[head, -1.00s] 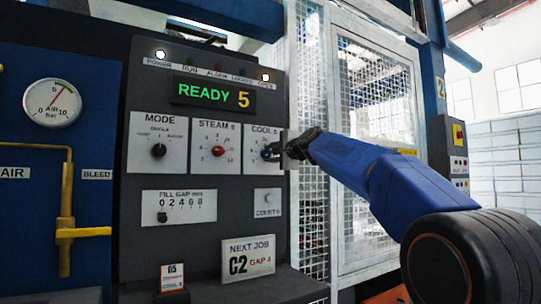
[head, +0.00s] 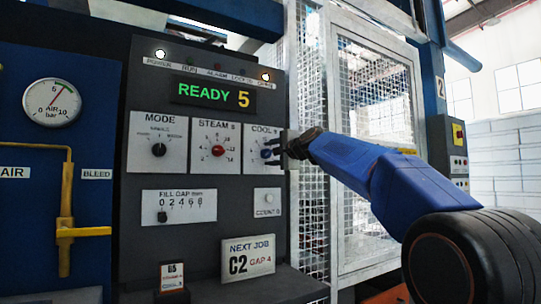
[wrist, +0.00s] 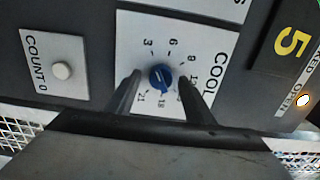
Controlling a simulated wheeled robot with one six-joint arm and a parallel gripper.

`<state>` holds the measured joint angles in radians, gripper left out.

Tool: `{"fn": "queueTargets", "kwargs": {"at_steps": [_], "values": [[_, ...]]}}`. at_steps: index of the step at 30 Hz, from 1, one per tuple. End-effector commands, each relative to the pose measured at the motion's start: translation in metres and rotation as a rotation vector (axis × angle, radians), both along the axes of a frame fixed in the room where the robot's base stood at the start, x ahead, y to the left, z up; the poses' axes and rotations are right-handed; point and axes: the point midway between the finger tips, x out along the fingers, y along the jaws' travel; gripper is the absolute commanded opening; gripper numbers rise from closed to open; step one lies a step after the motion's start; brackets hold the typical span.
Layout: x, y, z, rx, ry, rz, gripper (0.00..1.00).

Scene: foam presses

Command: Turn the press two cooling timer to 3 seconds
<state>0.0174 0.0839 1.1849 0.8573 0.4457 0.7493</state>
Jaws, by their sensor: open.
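The cooling timer is a blue knob (wrist: 161,78) on a white COOL plate (wrist: 205,45), with numbers such as 3, 6, 9, 18 and 21 around it. In the head view the knob (head: 267,153) is at the right of the grey press panel. My gripper (wrist: 160,98) is open, its two dark fingers on either side of the knob; I cannot tell whether they touch it. The head view shows my gripper (head: 283,150) at the panel's right edge, partly covering the COOL plate. The knob's exact pointer setting is too small to read.
The display (head: 213,95) reads READY 5. The STEAM knob (head: 218,151) and MODE knob (head: 158,150) sit to the left. A round COUNT button (wrist: 62,71) lies beside the COOL plate. A white mesh guard (head: 375,110) stands right of the panel.

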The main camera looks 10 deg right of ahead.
Motion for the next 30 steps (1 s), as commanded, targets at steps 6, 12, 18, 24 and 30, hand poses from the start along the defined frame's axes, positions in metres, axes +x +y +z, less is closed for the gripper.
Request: {"fn": "queueTargets", "kwargs": {"at_steps": [6, 12, 18, 24, 30], "values": [[-0.024, -0.008, 0.002, 0.001, -0.002, -0.002, 0.48], [-0.057, -0.019, 0.001, 0.001, -0.002, -0.002, 0.48], [-0.091, -0.03, 0.001, 0.0, -0.001, -0.002, 0.48], [-0.125, -0.041, 0.0, 0.0, 0.0, -0.002, 0.48], [-0.152, -0.05, 0.001, -0.001, 0.0, -0.001, 0.48]]}}
